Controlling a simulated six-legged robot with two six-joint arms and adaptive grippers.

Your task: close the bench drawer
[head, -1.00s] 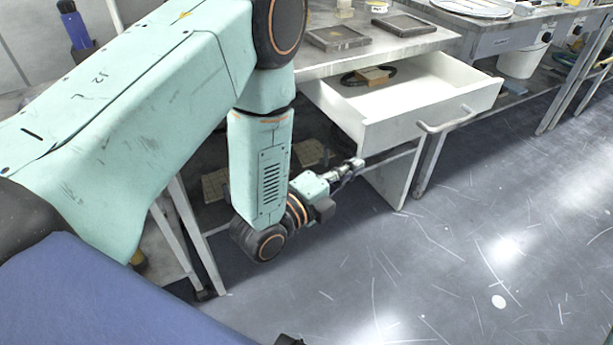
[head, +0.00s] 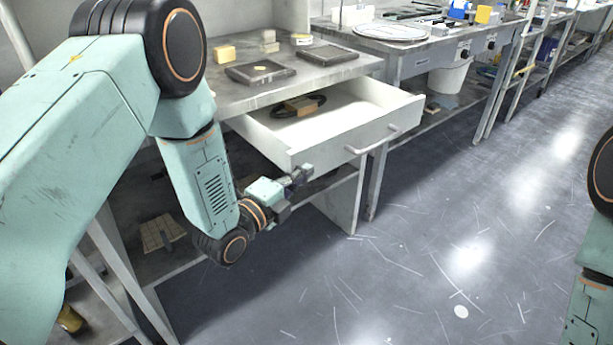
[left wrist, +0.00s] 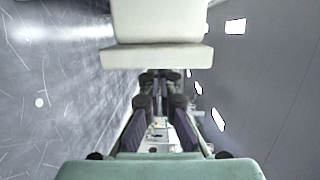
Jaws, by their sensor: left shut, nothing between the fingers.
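The white bench drawer (head: 358,140) stands pulled out from under the grey bench top, with a bar handle (head: 372,138) on its front. A wooden block and a black cable ring lie inside it. My left gripper (head: 302,174) is shut and empty, just below the drawer's near front corner; I cannot tell whether it touches. In the left wrist view, my left gripper's fingers (left wrist: 160,92) point at a pale panel (left wrist: 158,57), which looks like part of the drawer. My right arm shows at the right edge of the head view, but its gripper does not.
Two dark square trays (head: 261,73) and small blocks sit on the bench top (head: 215,92). A white bucket (head: 449,76) stands under the farther bench. A lower shelf and bench legs are beside my left arm. The grey floor (head: 420,250) in front is clear.

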